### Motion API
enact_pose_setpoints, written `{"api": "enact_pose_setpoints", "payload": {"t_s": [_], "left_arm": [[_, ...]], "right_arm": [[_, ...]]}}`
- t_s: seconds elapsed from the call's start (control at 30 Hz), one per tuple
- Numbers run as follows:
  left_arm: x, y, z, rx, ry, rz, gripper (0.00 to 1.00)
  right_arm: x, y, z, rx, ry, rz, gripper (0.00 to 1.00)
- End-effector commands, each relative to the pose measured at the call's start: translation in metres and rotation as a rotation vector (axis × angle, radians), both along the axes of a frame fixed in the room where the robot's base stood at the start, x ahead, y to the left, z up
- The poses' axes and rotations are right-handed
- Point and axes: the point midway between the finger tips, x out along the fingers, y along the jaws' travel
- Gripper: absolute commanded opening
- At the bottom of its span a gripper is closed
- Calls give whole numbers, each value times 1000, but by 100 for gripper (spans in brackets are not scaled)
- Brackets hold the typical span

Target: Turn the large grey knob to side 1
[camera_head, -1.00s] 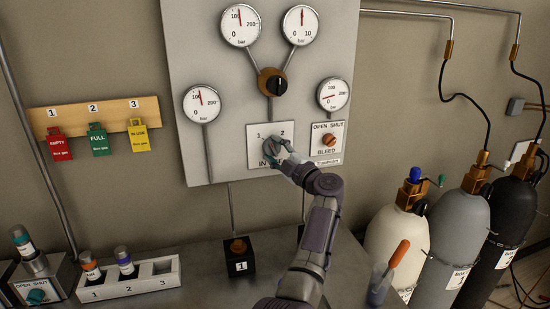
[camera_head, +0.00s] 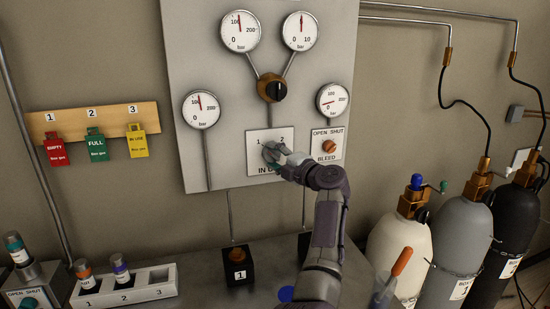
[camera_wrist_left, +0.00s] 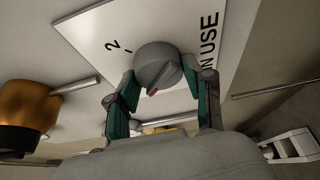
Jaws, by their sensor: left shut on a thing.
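The large grey knob (camera_head: 269,152) sits on a white plate (camera_head: 260,137) marked 1, 2 and IN USE on the grey panel. My left gripper (camera_head: 276,160) is at the knob and covers part of it. In the left wrist view, the teal fingers of my left gripper (camera_wrist_left: 163,92) are shut on the grey knob (camera_wrist_left: 155,62), one on each side. A red mark on the knob points down and slightly left there, away from the 2. The 1 shows in the head view; it is hidden in the wrist view. My right gripper is not in view.
A small orange BLEED knob (camera_head: 329,147) is close to the right of my gripper. A black and orange valve (camera_head: 272,88) sits above, with gauges around it. Gas cylinders (camera_head: 463,240) stand at right. A white rack (camera_head: 160,290) is on the bench at lower left.

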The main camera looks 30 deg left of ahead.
Motion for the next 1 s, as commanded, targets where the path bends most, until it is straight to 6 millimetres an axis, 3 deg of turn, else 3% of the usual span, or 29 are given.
{"api": "enact_pose_setpoints", "payload": {"t_s": [0.2, 0.23, 0.37, 0.83, 1.0], "left_arm": [[0, 0, -2, -4, -1, 1, 17], [0, 0, -2, -3, 0, 1, 55], [0, 0, -1, -3, 0, 1, 77], [0, 0, 0, 10, 12, 1, 77], [-1, 1, 1, 126, 147, 2, 77]], "right_arm": [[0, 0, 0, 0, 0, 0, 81], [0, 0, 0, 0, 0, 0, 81], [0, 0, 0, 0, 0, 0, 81], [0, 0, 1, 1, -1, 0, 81], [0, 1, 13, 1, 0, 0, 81]]}}
